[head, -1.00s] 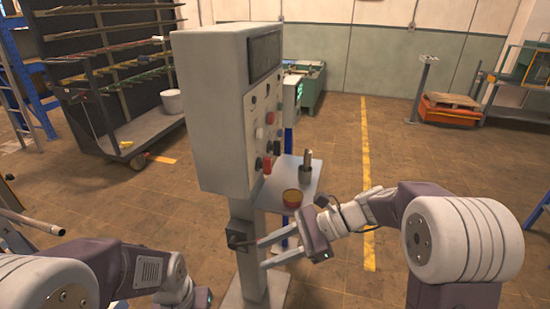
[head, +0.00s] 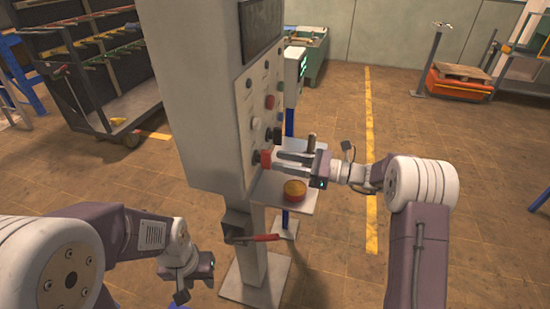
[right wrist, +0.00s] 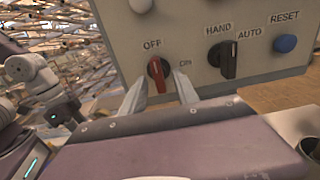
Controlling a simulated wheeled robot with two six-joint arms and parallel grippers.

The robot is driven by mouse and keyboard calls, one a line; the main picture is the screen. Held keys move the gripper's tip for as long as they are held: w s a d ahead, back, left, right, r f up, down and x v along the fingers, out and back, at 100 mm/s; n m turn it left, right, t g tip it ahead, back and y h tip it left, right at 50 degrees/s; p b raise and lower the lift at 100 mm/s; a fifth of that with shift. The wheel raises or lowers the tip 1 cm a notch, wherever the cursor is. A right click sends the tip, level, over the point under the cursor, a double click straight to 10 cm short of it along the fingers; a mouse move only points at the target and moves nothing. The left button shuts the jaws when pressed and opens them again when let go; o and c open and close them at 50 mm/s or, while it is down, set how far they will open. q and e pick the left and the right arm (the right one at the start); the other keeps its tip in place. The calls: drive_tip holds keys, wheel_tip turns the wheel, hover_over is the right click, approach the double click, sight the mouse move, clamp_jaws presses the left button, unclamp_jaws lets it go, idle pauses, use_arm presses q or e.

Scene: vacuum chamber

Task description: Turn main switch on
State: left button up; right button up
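The red rotary switch (right wrist: 159,75) sits on the cabinet front between the OFF and ON labels, its grip tilted up and left toward OFF. In the head view the red switch (head: 266,157) shows low on the panel's face. My right gripper (right wrist: 160,92) is open, its fingertips to the left and right of the switch and just below it; whether they touch it I cannot tell. It shows in the head view too (head: 277,163). My left gripper (head: 185,288) hangs low at the left of the post, away from the panel; its fingers are unclear.
A black HAND/AUTO selector (right wrist: 229,60) and a blue RESET button (right wrist: 286,43) are right of the switch. A red-handled lever (head: 252,238) juts from the post. Below my right gripper, a small shelf (head: 262,187) carries a red-yellow round container (head: 294,191).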

sight(263, 159)
drive_tip(key=x, duration=0.2)
drive_tip(key=shift+a, duration=0.35)
drive_tip(key=shift+s+r, duration=0.1)
clamp_jaws()
